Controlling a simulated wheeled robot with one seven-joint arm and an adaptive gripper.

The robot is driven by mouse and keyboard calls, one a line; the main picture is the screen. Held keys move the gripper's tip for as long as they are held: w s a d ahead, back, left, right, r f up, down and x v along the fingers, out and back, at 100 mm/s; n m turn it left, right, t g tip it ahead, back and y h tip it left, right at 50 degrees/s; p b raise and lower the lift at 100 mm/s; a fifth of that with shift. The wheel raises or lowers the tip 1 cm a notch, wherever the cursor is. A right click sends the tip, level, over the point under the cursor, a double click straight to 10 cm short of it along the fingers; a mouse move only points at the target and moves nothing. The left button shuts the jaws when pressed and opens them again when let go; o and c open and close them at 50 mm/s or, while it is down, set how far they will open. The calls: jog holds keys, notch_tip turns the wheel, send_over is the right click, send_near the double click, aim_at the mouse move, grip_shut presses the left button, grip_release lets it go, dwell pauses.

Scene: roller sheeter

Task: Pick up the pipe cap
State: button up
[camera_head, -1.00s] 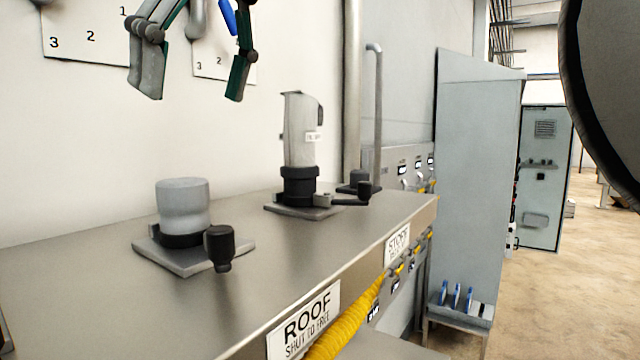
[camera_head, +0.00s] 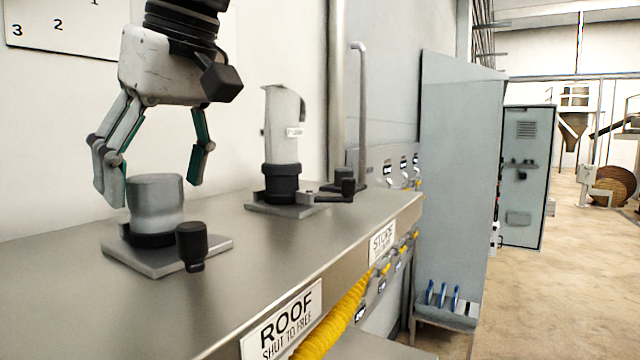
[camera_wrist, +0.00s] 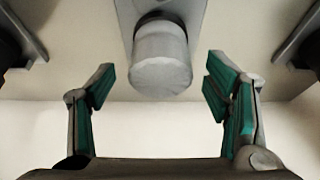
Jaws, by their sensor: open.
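The pipe cap, a grey rounded cylinder (camera_head: 156,205), stands upright in a black collar on a square metal plate (camera_head: 165,258) at the left of the steel counter. In the wrist view the cap (camera_wrist: 160,58) is at the upper middle, between the two finger lines. My gripper (camera_head: 153,188) is open and empty, pointing down above the cap. In the head view its fingers appear on either side of the cap's top; I see no contact. The wrist view shows the green-padded fingers (camera_wrist: 162,88) wide apart.
A black knob (camera_head: 191,243) stands at the plate's front right corner. A taller grey cut pipe (camera_head: 282,130) in a black collar stands farther right on the counter (camera_head: 75,285). A wall is close behind. The counter's near left is clear.

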jog(key=shift+x, duration=1.15)
jog(key=c, duration=1.2)
jog(key=shift+c, duration=0.2)
jog(key=shift+r, duration=0.15)
jog(key=shift+r, duration=1.7)
jog(key=s+d+b, duration=0.1)
jog(key=s+d, duration=0.3)
jog(key=s, duration=0.2)
jog(key=s+d+r+b, duration=0.1)
jog(key=s+d, duration=0.3)
jog(key=s, duration=0.3)
jog(key=shift+s+r+b, duration=0.15)
jog(key=shift+s+b, duration=0.2)
jog(key=shift+b, duration=0.05)
jog(key=shift+d+r, duration=0.15)
jog(key=shift+r+p, duration=0.65)
jog(key=shift+p, duration=0.1)
